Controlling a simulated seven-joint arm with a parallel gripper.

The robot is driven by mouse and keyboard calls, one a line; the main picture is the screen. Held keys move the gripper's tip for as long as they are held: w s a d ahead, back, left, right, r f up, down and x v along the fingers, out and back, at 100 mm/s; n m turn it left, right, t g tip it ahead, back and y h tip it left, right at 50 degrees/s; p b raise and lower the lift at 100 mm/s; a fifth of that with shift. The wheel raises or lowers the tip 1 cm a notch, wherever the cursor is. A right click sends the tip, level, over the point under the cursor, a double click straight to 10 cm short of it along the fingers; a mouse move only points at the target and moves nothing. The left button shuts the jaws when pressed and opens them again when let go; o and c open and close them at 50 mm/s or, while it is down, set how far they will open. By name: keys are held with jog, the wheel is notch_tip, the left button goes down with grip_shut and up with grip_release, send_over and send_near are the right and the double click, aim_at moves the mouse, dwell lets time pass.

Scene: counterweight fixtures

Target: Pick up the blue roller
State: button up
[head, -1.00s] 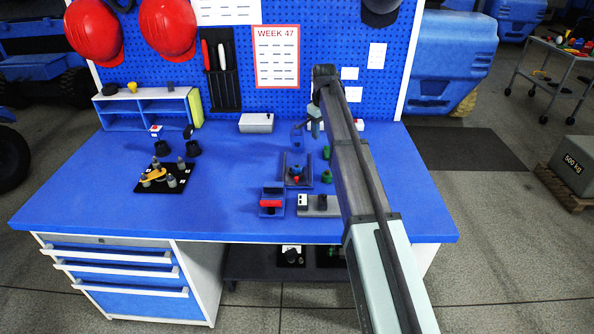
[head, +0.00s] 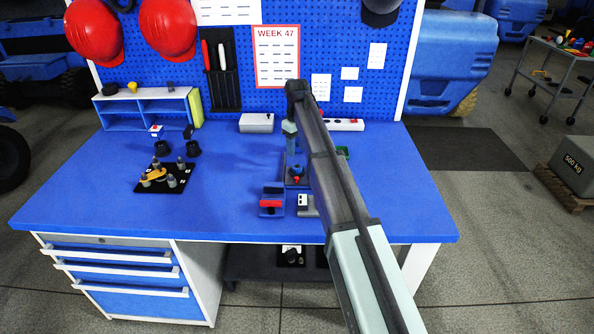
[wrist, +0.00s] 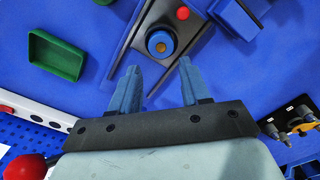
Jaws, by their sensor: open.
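The blue roller (wrist: 161,43) shows in the wrist view as a round blue piece with an orange-brown centre. It sits in a dark grey fixture (wrist: 142,34), with a small red knob (wrist: 183,13) beside it. In the head view, the fixture stands in the middle of the bench, partly hidden by my arm. My gripper (wrist: 159,78) is open and empty. The roller lies just beyond the fingertips in the wrist view, apart from them. In the head view, my gripper (head: 291,147) hangs at the back of the fixture.
A blue holder with a red bar (head: 271,203) stands front left of the fixture. A green tray (wrist: 56,55) and a white power strip (wrist: 35,115) lie nearby. A black board with grey pegs (head: 165,178) is farther left. The bench between is clear.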

aim_at(297, 166)
jog(key=shift+s+f, duration=0.15)
jog(key=shift+f, duration=2.75)
grip_shut()
